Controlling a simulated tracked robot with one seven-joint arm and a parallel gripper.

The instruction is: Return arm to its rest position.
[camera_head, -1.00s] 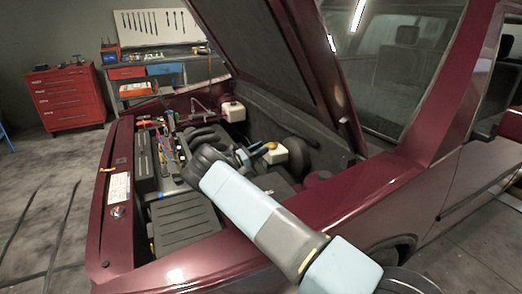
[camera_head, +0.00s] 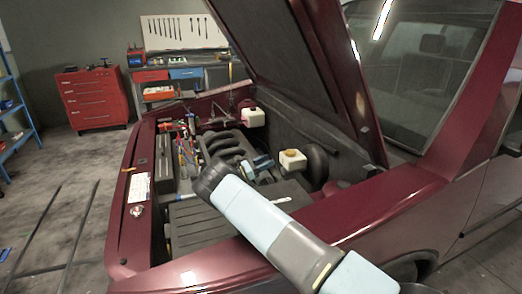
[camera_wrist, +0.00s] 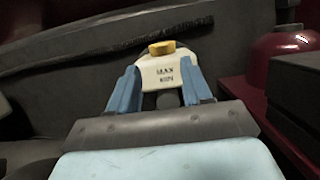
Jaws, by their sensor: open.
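My arm (camera_head: 262,225) reaches from the lower right over the red car's fender and into its open engine bay. My gripper (camera_wrist: 163,92) shows in the wrist view as two blue fingers standing apart, with nothing held between them. A white reservoir (camera_wrist: 172,72) with a yellow cap and dark lettering is seen ahead, between and beyond the fingertips. In the head view the same reservoir (camera_head: 293,160) is at the right rear of the bay. The gripper (camera_head: 262,162) is partly hidden there behind my arm, left of the reservoir and apart from it in the picture.
The raised hood (camera_head: 300,75) slants above the bay. The red fender (camera_head: 345,215) lies under my arm. A second white reservoir (camera_head: 251,117) and a dark engine (camera_head: 228,145) are nearby. A red cylinder (camera_wrist: 283,55) is at the right in the wrist view. A red tool chest (camera_head: 92,98) stands far left.

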